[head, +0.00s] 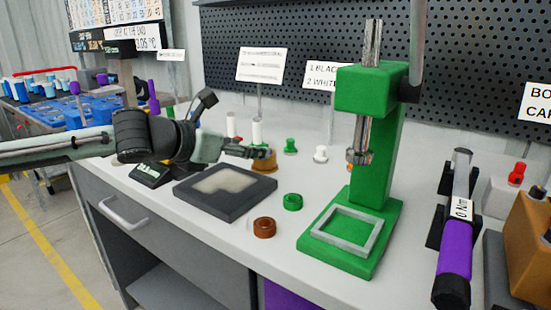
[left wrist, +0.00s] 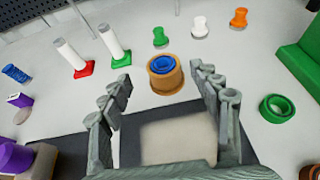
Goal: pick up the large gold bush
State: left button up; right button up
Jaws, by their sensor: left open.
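The large gold bush (left wrist: 164,84) stands on the light bench top with a blue ring-shaped piece (left wrist: 162,64) in its top. In the head view the gold bush (head: 266,164) shows just beyond the tip of my left gripper (head: 245,151), which hides part of it. In the left wrist view my left gripper (left wrist: 160,79) is open and empty, with the bush in line between its two fingers. I cannot tell whether the fingertips are level with the bush. My right gripper is not in view.
A dark tray with a pale inset (head: 225,183) lies below my left gripper. A green press (head: 375,150) stands to the right. Small green (head: 292,202) and brown (head: 264,227) rings lie in front. White cylinders on red (left wrist: 71,56) and green (left wrist: 114,45) bases stand close by.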

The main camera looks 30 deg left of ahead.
pick_arm(q)
jog(key=shift+x, duration=0.9)
jog(key=x, duration=0.2)
jog(key=b+x, duration=0.1)
jog(key=x, duration=0.2)
jog(key=shift+s+d+f, duration=0.1)
jog(key=shift+s+f, duration=0.1)
jog(key=shift+f, duration=0.1)
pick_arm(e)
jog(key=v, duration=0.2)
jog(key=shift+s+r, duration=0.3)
pick_arm(q)
jog(key=shift+c, duration=0.6)
jog(key=shift+r, duration=0.1)
jog(key=c, duration=1.2)
jog(key=shift+c, duration=0.2)
jog(key=shift+r, duration=0.1)
